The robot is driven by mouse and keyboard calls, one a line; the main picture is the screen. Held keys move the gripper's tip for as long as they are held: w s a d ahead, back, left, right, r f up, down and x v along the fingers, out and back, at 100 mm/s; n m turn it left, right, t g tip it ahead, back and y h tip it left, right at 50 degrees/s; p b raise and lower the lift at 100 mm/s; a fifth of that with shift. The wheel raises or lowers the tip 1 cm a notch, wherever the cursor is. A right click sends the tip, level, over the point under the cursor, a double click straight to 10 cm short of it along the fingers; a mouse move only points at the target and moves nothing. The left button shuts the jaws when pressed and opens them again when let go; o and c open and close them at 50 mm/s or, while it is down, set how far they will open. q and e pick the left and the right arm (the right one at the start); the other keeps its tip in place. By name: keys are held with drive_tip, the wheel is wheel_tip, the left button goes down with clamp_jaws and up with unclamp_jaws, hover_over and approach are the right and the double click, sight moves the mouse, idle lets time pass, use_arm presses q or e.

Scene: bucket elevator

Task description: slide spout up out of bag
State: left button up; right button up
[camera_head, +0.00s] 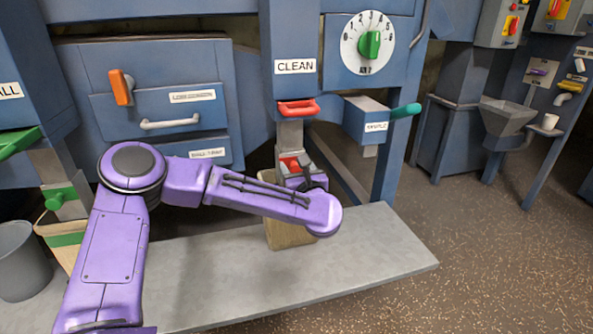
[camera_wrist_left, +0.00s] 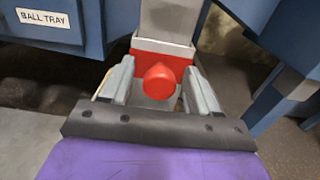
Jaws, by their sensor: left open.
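The spout under the CLEAN label is a grey metal chute (camera_head: 290,135) with a red band and a red knob (camera_head: 289,163). In the left wrist view the red knob (camera_wrist_left: 159,80) sits between my open fingers, with the grey chute (camera_wrist_left: 168,20) above it. My left gripper (camera_head: 300,178) is in front of the spout; in the wrist view the left gripper (camera_wrist_left: 158,88) has a finger on each side of the knob. I cannot tell whether they touch it. The tan bag (camera_head: 285,236) stands below on the bench, partly hidden by my purple forearm. The spout's lower end is hidden.
The grey bench (camera_head: 370,245) is clear to the right. A red handle (camera_head: 298,107) sits above the spout. A sample box (camera_head: 367,120) with a green handle juts out at right. A second bag (camera_head: 62,238) and a grey bucket (camera_head: 20,262) stand at left.

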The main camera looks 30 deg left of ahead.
sight(292, 125)
use_arm(q)
drive_tip(key=shift+w+a, duration=0.1)
clamp_jaws()
wheel_tip(292, 125, up, 10)
drive_tip(key=p, duration=0.4)
drive_tip(key=shift+f, duration=0.1)
drive_tip(key=shift+r, duration=0.2)
unclamp_jaws()
drive_tip(key=shift+f, duration=0.1)
